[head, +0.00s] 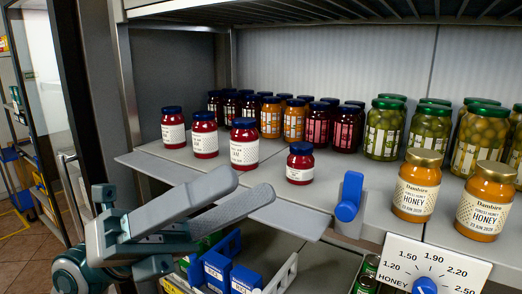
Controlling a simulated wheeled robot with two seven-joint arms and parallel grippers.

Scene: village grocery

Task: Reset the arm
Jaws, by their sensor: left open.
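My left gripper (250,186) comes in from the lower left, its two long grey fingers pointing right and slightly up. The fingers are apart with nothing between them. They cross in front of the pull-out shelf board (150,166) and hide part of its front edge. A small dark-lidded red jar (300,168) stands on the shelf just beyond the fingertips, and it looks apart from them. My right gripper is not in view.
Red jars (244,148) stand behind the fingers. Green-lidded olive jars (384,130) and gold-lidded honey jars (416,188) stand right. A blue lever (348,198) and a honey price dial (424,284) sit at the shelf front. Blue boxes (216,272) lie below.

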